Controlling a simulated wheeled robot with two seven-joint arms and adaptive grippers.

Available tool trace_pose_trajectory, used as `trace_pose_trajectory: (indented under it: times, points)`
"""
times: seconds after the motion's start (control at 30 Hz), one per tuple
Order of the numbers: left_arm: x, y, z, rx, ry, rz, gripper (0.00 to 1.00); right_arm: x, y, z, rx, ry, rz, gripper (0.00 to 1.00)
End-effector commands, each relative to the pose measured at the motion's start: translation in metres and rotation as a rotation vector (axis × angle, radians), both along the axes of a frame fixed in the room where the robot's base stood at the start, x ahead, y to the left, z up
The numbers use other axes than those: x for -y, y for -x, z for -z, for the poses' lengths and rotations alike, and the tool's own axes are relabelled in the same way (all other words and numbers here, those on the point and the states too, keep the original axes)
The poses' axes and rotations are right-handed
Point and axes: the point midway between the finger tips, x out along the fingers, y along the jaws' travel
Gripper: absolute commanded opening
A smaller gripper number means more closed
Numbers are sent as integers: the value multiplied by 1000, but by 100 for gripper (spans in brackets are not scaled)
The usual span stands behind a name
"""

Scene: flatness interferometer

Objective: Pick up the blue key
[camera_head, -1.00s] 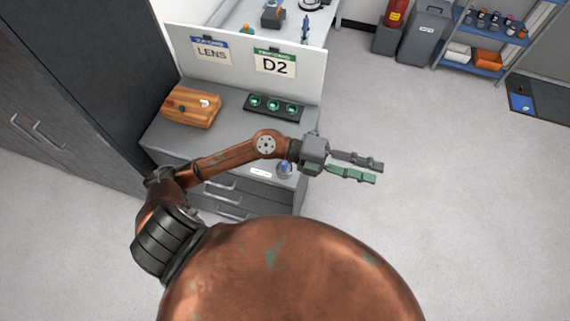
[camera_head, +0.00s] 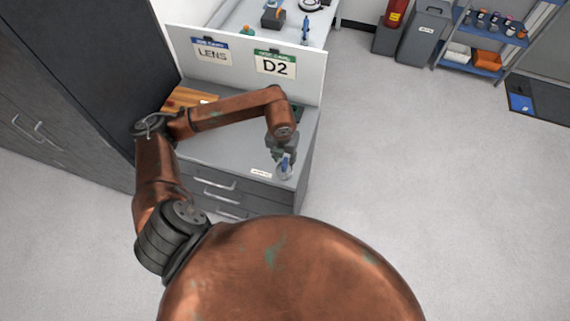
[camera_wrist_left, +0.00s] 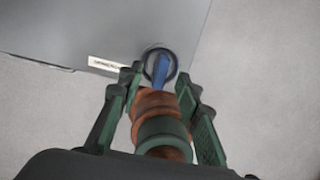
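The blue key (camera_head: 285,162) is at the front right corner of the grey desk, in a small round clear holder (camera_head: 284,174). In the left wrist view the blue key (camera_wrist_left: 160,68) shows inside a dark ring, ahead of and between my fingertips. My left gripper (camera_head: 281,152) points down at the key from just above and behind it; contact cannot be made out in the head view. In the wrist view my left gripper (camera_wrist_left: 161,78) has its two green fingers spread apart, and they are not closed on the key. My right gripper is not in view.
The grey desk (camera_head: 235,160) has a white label (camera_head: 261,173) left of the holder and drawers below. A wooden box (camera_head: 187,98) is partly behind my arm. A panel with LENS and D2 signs (camera_head: 275,64) stands behind. A dark cabinet (camera_head: 100,60) is at left; open floor is at right.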

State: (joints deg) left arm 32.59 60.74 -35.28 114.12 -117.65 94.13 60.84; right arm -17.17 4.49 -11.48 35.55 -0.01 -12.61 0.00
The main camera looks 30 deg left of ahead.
Motion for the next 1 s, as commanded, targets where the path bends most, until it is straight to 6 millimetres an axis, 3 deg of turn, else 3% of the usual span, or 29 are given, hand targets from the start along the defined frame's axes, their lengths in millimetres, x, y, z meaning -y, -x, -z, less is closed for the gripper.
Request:
trace_pose_trajectory:
  times: [0.23,0.53,1.0]
  points:
    - [0,-3,34,-3,3,0,32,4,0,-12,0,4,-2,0]
    - [0,-4,40,1,3,0,32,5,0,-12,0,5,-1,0]
    - [0,-4,39,0,3,0,0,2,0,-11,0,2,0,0]
